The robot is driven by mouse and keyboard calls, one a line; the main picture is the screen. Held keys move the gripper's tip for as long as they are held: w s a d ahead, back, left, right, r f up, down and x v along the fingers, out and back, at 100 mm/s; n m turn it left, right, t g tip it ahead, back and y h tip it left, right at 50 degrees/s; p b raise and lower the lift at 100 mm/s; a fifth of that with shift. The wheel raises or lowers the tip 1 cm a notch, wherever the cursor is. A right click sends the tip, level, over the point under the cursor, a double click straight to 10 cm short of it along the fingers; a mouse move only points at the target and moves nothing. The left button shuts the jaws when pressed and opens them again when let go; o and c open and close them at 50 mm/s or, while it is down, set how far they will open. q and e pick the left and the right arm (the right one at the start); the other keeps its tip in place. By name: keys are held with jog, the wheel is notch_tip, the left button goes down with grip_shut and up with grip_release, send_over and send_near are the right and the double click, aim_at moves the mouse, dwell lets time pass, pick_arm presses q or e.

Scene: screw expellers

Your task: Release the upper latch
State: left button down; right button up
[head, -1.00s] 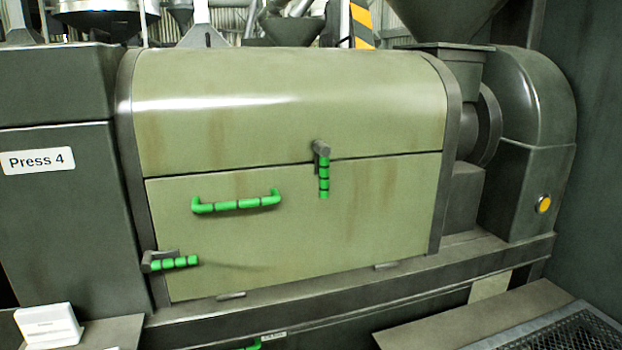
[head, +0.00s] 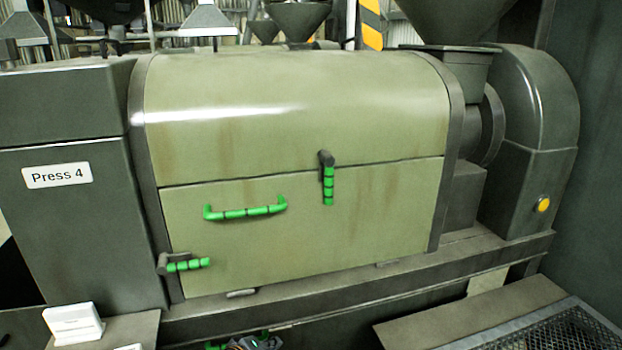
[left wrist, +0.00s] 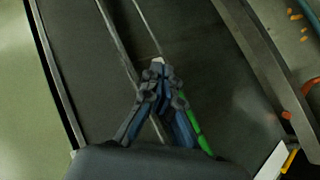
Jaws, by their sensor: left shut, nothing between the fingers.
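The upper latch (head: 328,184) is a green ribbed handle on a grey pivot, at the seam between the upper cover (head: 290,110) and the lower door (head: 380,205) of the press. Its handle hangs straight down over the door. My left gripper (head: 252,342) shows only in part at the bottom edge of the head view, well below the latch. In the left wrist view the left gripper (left wrist: 160,70) has its fingertips together and holds nothing. A green bar (left wrist: 194,134) lies beside its right finger. My right gripper is not in view.
A green door handle (head: 246,211) and a lower latch (head: 187,265) with its handle pointing right are on the door's left side. A ledge (head: 350,290) runs below the door. A grating (head: 560,330) is at lower right. A white block (head: 73,322) sits at lower left.

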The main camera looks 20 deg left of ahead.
pick_arm(q)
jog(key=r+t+h+p, duration=0.1)
jog(key=r+t, duration=0.1)
jog(key=r, duration=1.1)
jog(key=r+n+t+h+p, duration=0.1)
jog(key=r+t, duration=0.1)
jog(key=r, duration=1.1)
jog(key=s+r+n+t+h+p, duration=0.1)
jog(key=r+h, duration=0.1)
jog(key=r, duration=1.1)
jog(key=shift+a+t, duration=0.25)
jog(key=shift+t, duration=0.15)
jog(key=shift+w, duration=0.1)
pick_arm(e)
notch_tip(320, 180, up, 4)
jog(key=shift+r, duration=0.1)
pick_arm(q)
jog(key=shift+w, duration=0.1)
